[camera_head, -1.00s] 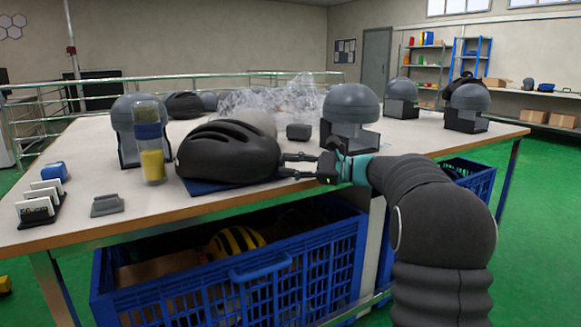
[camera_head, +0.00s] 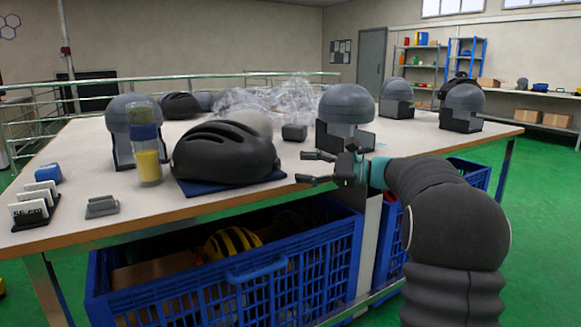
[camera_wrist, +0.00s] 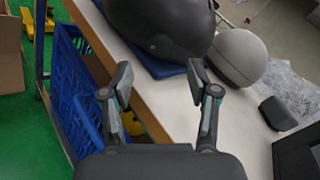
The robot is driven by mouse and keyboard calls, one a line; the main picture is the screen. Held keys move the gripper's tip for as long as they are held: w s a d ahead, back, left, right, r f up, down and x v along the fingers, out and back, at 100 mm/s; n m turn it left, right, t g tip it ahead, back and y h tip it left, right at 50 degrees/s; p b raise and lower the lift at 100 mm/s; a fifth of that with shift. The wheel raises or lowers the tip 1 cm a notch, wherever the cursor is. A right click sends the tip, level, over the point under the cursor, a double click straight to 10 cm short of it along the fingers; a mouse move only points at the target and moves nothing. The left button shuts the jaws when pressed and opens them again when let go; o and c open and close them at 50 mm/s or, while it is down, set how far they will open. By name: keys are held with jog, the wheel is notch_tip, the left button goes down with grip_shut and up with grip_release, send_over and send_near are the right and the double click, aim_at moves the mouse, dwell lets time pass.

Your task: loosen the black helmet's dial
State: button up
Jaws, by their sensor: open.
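The black helmet (camera_head: 225,152) rests on a blue mat (camera_head: 232,187) near the table's front edge. In the wrist view the helmet (camera_wrist: 165,20) is at the top, beyond my fingertips. A small round spot (camera_wrist: 153,47) on its lower rim may be the dial; its details are too small to tell. My gripper (camera_head: 306,167) is open and empty, to the right of the helmet and apart from it, over the table's front edge. In the wrist view its two fingers (camera_wrist: 158,80) are spread with nothing between them.
Grey headforms on stands, one (camera_head: 346,104) behind my gripper, stand on the table (camera_head: 110,230). A small dark block (camera_head: 294,132) lies behind the helmet. A clear cylinder with yellow contents (camera_head: 148,165) stands left of it. Blue crates (camera_head: 330,270) sit below.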

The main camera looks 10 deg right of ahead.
aim_at(280, 164)
jog(key=v, duration=0.7)
jog(key=w+a+m+p, duration=0.1)
jog(key=a, duration=0.2)
jog(key=w+a+m+p, duration=0.2)
jog(key=a, duration=0.2)
jog(key=w+a+m+p, duration=0.1)
jog(key=w+a, duration=0.1)
jog(key=a, duration=0.2)
jog(key=shift+w+m+p, duration=0.25)
jog(key=shift+m+p, duration=0.05)
jog(key=shift+p, duration=0.1)
dwell(0.3)
